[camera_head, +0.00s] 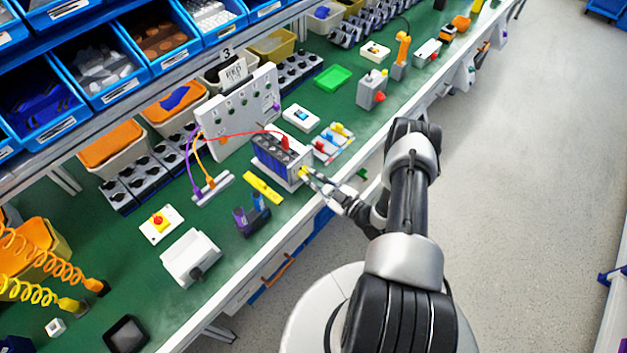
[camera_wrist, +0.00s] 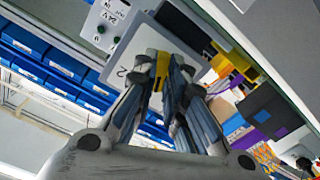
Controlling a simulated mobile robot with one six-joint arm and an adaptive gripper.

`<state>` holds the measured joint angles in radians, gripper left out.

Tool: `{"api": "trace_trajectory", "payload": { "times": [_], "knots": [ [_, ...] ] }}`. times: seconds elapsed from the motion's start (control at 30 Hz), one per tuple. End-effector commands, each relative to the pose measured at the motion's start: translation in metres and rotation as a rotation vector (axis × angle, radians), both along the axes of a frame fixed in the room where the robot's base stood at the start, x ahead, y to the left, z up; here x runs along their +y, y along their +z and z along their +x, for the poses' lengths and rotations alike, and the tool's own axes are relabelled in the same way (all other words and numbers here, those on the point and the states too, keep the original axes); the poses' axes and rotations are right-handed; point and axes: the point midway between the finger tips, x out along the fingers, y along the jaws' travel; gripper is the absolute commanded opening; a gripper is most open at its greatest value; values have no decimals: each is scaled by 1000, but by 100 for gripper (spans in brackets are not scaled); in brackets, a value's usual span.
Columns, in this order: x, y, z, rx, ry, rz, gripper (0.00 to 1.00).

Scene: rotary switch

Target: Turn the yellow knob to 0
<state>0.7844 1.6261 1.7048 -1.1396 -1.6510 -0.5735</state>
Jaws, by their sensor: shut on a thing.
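The yellow knob (camera_wrist: 161,66) sits on a pale switch face (camera_wrist: 140,48) in the wrist view, between my fingers. A dark digit that looks like a 2 shows on that face, left of the knob. My gripper (camera_wrist: 168,82) is shut on the knob, with a finger on each side. In the head view my gripper (camera_head: 311,180) reaches from the right to the knob (camera_head: 304,172), on the near end of a grey and blue box (camera_head: 280,158) on the bench. The fingers hide much of the knob and face, so I cannot read its setting.
A white panel (camera_head: 222,117) with red, orange and purple cables stands behind the box. A yellow bar (camera_head: 263,187) and a dark purple block (camera_head: 247,218) lie left of it. Blue bins (camera_head: 98,68) line the back. The floor (camera_head: 530,170) at right is clear.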

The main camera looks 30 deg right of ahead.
Motion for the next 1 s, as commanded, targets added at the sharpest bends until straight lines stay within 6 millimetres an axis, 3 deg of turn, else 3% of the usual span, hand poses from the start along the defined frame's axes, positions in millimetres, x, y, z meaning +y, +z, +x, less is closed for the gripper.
{"api": "trace_trajectory", "payload": {
  "times": [0.5,1.0],
  "knots": [
    [1,-1,0,116,0,317,0],
    [1,-1,-1,140,-1,379,0]
  ]
}}
